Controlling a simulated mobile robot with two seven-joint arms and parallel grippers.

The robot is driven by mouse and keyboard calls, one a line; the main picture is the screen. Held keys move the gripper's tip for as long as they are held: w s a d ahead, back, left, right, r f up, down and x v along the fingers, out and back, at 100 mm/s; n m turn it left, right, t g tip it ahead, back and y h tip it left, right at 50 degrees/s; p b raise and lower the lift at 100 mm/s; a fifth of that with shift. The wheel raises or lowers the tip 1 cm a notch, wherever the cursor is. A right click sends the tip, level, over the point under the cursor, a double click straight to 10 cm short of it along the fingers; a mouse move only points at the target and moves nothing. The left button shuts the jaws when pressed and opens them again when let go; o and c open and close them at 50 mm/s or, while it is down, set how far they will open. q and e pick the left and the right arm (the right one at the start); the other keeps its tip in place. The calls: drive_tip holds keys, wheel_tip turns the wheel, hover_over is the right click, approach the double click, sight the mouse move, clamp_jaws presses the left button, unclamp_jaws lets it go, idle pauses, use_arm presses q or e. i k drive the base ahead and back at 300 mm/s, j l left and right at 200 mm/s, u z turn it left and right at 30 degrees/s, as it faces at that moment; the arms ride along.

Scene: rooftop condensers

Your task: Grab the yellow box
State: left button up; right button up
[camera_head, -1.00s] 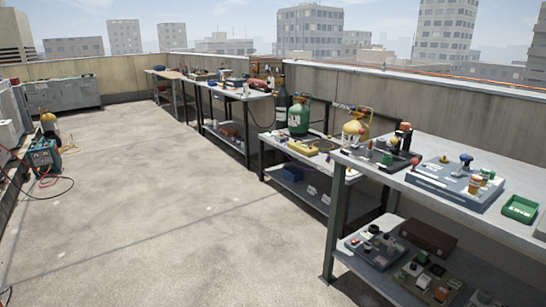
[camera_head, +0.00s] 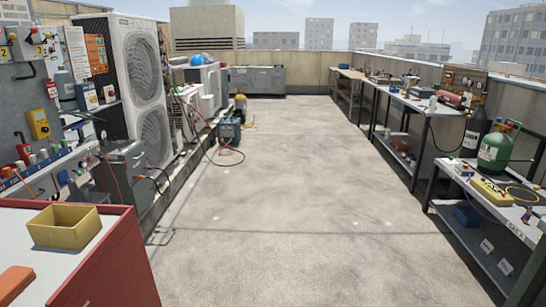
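A yellow open-topped box (camera_head: 64,236) stands on the pale top of a red cabinet (camera_head: 118,262) at the lower left. Its inside looks empty. A flatter yellow item (camera_head: 490,192) lies on the near workbench at the right; I cannot tell what it is. Neither of my grippers is in view.
An orange item (camera_head: 14,282) lies on the cabinet top near the yellow box. A tall condenser unit (camera_head: 140,90) stands behind at the left. A green cylinder (camera_head: 495,148) stands on the right workbench. Hoses lie by a teal machine (camera_head: 229,130). The middle floor is clear.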

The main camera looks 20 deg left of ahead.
sight(59, 225)
drive_tip(key=i+u, duration=0.2)
drive_tip(key=u, duration=0.3)
drive_tip(key=i+l+u, duration=0.1)
drive_tip(key=u, duration=0.4)
drive_tip(key=i+l+u, duration=0.2)
drive_tip(key=u, duration=0.3)
drive_tip(key=i+l+u, duration=0.15)
drive_tip(key=u, duration=0.35)
drive_tip(key=l+u, duration=0.35)
drive_tip(key=u, duration=0.15)
drive_tip(key=i, duration=0.05)
